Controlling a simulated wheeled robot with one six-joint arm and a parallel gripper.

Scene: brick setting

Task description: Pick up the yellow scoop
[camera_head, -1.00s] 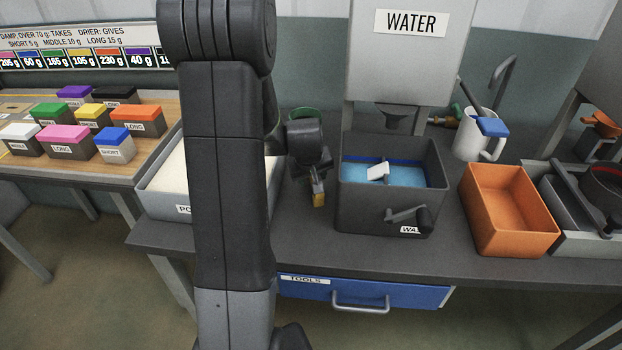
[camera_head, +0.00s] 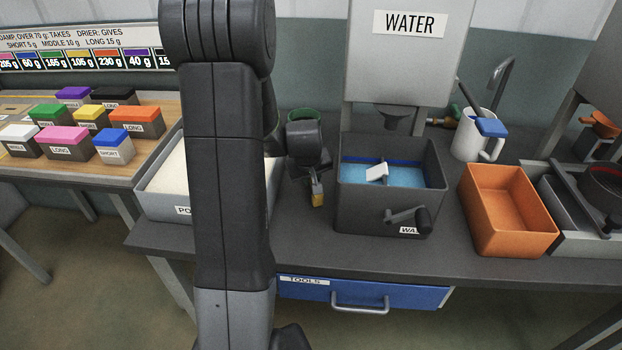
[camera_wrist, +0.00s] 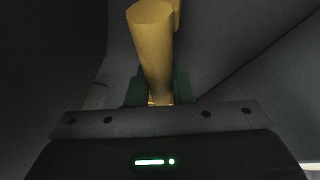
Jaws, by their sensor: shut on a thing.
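The yellow scoop (camera_wrist: 152,40) shows in the wrist view as a yellow, rounded handle that rises from between my fingers. My gripper (camera_wrist: 158,92) is shut on it, with a dark green finger on each side. In the head view a small yellow piece of the scoop (camera_head: 318,199) shows below my gripper (camera_head: 317,184), between the powder bin and the water tub. The rest of the scoop is hidden by my wrist. I cannot tell whether it touches the table.
The dark water tub (camera_head: 350,205) stands just right of my gripper, and the powder bin (camera_head: 155,205) is at its left, partly behind my arm. A green round container (camera_head: 304,114) is behind. An orange bin (camera_head: 512,243) is further right. The table's front strip (camera_head: 310,255) is clear.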

